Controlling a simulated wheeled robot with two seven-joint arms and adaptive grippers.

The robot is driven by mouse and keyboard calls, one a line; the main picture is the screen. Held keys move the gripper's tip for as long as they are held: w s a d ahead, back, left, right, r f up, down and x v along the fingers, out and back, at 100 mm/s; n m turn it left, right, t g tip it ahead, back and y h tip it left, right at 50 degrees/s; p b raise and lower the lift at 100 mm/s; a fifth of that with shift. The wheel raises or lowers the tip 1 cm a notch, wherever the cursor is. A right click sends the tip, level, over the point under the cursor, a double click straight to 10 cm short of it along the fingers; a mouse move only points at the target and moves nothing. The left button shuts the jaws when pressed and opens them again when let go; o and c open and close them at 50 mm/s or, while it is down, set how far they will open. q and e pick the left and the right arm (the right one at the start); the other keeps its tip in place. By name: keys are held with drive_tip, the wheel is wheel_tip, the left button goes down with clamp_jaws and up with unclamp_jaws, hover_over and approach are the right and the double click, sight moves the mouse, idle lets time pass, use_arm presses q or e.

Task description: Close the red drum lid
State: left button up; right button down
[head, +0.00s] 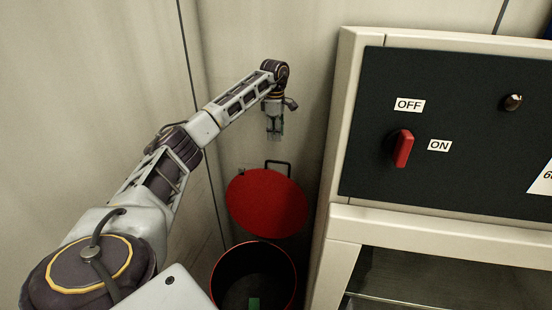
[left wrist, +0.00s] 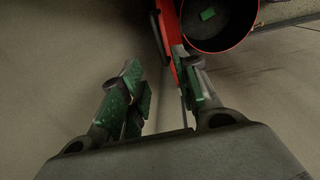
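The red drum lid (head: 267,203) stands open, raised behind the drum (head: 217,277) near the wall. A dark bracket-shaped handle (head: 279,163) shows at its top edge. My left gripper (head: 274,133) points down above the lid, apart from it in the head view. In the left wrist view, the fingers (left wrist: 161,76) are spread with nothing clearly held between them. The lid (left wrist: 166,38) shows edge-on there, close to the right finger; contact cannot be told. The drum's open mouth (left wrist: 252,33) is beyond. My right gripper is not in view.
A small green object (head: 254,302) lies inside the drum. A machine cabinet (head: 338,215) with a dark panel and red switch (head: 403,148) stands close on the right. Walls stand behind and to the left, leaving a narrow space around the drum.

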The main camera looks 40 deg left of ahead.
use_arm(q)
drive_tip(key=f, duration=0.4)
drive_tip(key=f+p, duration=0.1)
drive_tip(key=f, duration=0.7)
drive_tip(key=shift+w+a, duration=0.2)
drive_tip(key=shift+w, duration=0.1)
drive_tip(key=shift+c, duration=0.5)
clamp_jaws()
